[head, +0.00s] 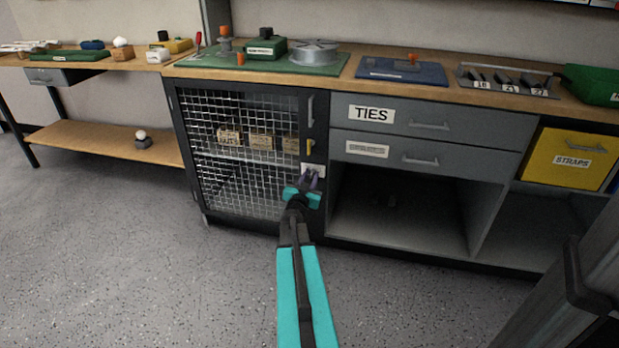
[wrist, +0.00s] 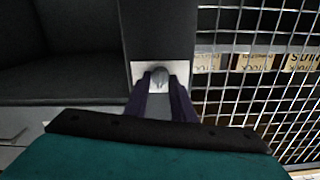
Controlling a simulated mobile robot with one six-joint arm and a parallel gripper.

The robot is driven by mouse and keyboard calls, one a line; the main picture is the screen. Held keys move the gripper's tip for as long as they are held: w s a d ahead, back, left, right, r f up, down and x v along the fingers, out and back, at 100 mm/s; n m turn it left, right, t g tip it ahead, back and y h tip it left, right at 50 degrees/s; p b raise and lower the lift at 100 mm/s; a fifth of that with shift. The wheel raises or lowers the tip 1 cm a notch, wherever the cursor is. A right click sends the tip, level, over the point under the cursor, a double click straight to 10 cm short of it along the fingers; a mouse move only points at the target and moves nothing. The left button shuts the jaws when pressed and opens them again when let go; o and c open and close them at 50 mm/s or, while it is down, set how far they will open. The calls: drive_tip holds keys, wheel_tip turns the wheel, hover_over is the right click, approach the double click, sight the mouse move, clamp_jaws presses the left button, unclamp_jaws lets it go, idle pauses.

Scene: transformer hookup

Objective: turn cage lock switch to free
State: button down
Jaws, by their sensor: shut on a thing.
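The cage lock switch shows in the wrist view as a small grey knob (wrist: 159,75) on a white plate (wrist: 142,69). The plate is also in the head view (head: 308,168), low on the dark frame at the right side of the cage door. My gripper (head: 313,180) reaches it from the front. In the wrist view its two dark fingers (wrist: 160,86) are shut on the knob, one on each side. The fingers hide part of the knob and plate, and I cannot read any marking on the plate. The mesh cage door (head: 235,180) is closed.
A yellow latch (head: 309,146) and a grey handle (head: 311,110) are above the plate. Labelled boxes (head: 262,142) stand behind the mesh. Two grey drawers (head: 390,130) and an open bay (head: 400,215) lie to the right. The floor (head: 180,290) in front is clear.

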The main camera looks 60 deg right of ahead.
drive_tip(key=m, duration=0.3)
drive_tip(key=shift+s+d+m+b, duration=0.25)
drive_tip(key=shift+s+m+b, duration=0.05)
drive_tip(key=shift+s+m, duration=0.1)
drive_tip(key=shift+m+b, duration=0.5)
drive_tip(key=shift+m, duration=1.3)
drive_tip(key=c, duration=1.5)
unclamp_jaws()
drive_tip(key=shift+c, duration=0.2)
drive_tip(key=shift+w+a, duration=0.1)
drive_tip(key=shift+a, duration=0.1)
